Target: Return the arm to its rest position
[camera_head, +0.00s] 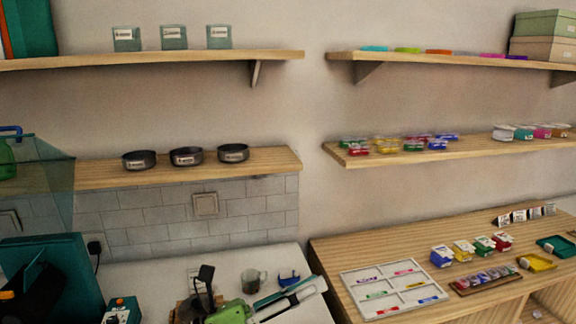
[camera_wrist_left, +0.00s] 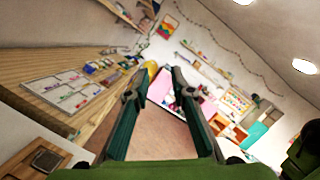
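My left gripper (camera_head: 312,287) is low in the head view, a green body with two long fingers that point right over the white counter. In the left wrist view my left gripper (camera_wrist_left: 165,69) has its two dark fingers apart, with nothing held between them. Its fingertips are in the air, clear of the wooden worktop. The arm behind it is mostly below the head view's edge. My right gripper does not show in either view.
A grey-white sorting board (camera_head: 352,278) lies on the wooden worktop (camera_head: 375,250) right of the gripper. Small coloured boxes (camera_head: 463,250) stand behind it. A glass mug (camera_head: 251,281) stands close to the gripper on the white counter (camera_head: 150,278). A teal case (camera_head: 75,262) is at left.

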